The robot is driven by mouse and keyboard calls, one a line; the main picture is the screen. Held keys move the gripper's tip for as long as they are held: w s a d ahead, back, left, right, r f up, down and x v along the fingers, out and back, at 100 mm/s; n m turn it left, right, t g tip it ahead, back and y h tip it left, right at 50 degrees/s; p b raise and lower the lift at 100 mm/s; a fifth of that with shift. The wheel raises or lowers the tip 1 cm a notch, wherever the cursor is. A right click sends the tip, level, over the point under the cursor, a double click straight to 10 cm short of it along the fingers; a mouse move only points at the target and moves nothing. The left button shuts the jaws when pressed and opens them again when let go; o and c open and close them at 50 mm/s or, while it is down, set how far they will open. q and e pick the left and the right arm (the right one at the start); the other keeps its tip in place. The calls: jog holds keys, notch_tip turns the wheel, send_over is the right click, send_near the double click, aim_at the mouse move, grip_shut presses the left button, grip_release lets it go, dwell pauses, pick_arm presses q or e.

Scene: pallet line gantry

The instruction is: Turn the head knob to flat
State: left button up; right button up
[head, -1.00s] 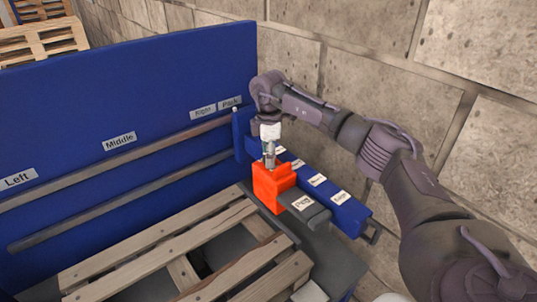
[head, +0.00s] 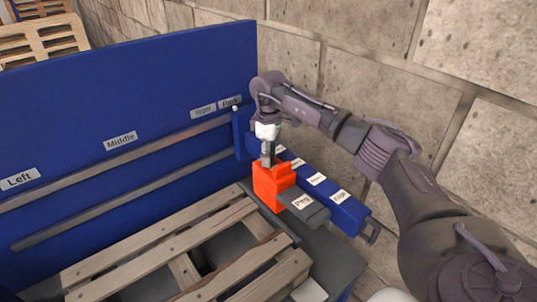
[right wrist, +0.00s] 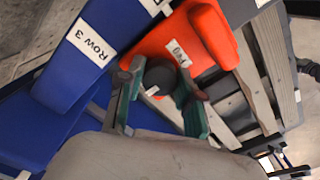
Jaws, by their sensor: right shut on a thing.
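The orange head (head: 272,187) stands at the right end of the pallet bench in the head view. In the right wrist view its orange body (right wrist: 190,42) carries a small white label that seems to read "Peg". The dark round knob (right wrist: 160,74) with a white mark shows against it. My right gripper (right wrist: 155,100) points down at the head from above and is shut on the knob, with one finger on either side. In the head view the right gripper (head: 267,160) hides the knob. My left gripper is not in view.
A grey block (head: 310,211) labelled "Peg" adjoins the orange head. A blue labelled rail (head: 345,213) runs behind it, near the stone wall (head: 340,60). A wooden pallet (head: 160,255) lies left, before a blue panel (head: 100,90) with labels "Left" and "Middle".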

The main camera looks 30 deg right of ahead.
dwell(0.3)
jog(key=o, duration=1.2)
jog(key=shift+c, duration=0.2)
notch_tip(320, 180, up, 12)
jog(key=shift+s, duration=0.1)
